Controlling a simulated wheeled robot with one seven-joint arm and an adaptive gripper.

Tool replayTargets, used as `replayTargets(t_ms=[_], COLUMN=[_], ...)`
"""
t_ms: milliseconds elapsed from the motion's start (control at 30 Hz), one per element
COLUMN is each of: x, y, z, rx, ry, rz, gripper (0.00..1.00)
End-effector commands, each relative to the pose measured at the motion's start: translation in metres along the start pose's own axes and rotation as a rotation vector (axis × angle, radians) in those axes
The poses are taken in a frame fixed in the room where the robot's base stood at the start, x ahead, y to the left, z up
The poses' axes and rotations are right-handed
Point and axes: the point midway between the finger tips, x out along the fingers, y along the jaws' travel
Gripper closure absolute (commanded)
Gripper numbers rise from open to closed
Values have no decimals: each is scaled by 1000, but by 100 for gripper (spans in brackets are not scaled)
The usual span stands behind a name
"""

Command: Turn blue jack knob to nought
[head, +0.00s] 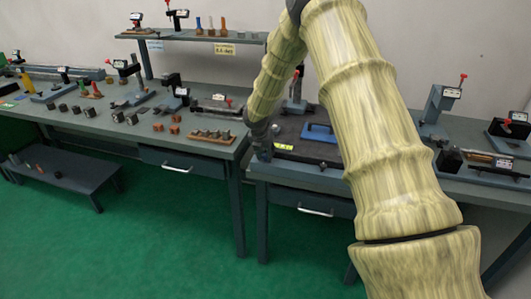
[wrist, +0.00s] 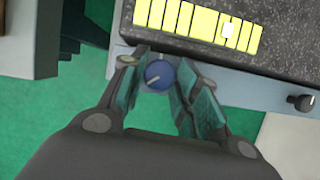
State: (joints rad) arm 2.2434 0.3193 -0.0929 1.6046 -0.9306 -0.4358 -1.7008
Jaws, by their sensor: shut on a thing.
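The blue jack knob (wrist: 159,76) is at the front edge of the dark granite-like plate (wrist: 286,40) in the wrist view. It is round and has a short pale pointer line on its face, slanted. My gripper (wrist: 156,68) is shut on the knob, one finger on each side. A yellow segmented scale (wrist: 175,17) lies on the plate just beyond the knob, with a white marker (wrist: 228,30) right of its middle. In the head view my gripper (head: 262,148) is at the plate's front left corner, and the knob cannot be made out there.
A black knob (wrist: 302,103) sits on the same front edge, to the right. A blue handled piece (head: 320,133) lies on the plate. The left bench (head: 200,147) holds several blocks and devices. Green floor (head: 170,225) is open in front.

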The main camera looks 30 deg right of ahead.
Motion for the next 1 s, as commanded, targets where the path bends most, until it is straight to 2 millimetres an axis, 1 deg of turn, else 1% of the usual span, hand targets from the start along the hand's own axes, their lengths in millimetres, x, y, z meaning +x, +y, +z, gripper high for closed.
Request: replayTargets(t_ms=[133, 367, 400, 467, 500, 833, 1000], x=[-1, 0, 0, 0, 0, -1, -14], y=[0, 0, 0, 0, 0, 0, 1], z=[0, 0, 0, 0, 0, 0, 0], rx=[52, 54, 54, 54, 53, 53, 53], ry=[0, 1, 1, 1, 0, 0, -1], rz=[-23, -23, -23, -23, -23, -22, -20], gripper=[93, 93, 62, 51, 47, 47, 47])
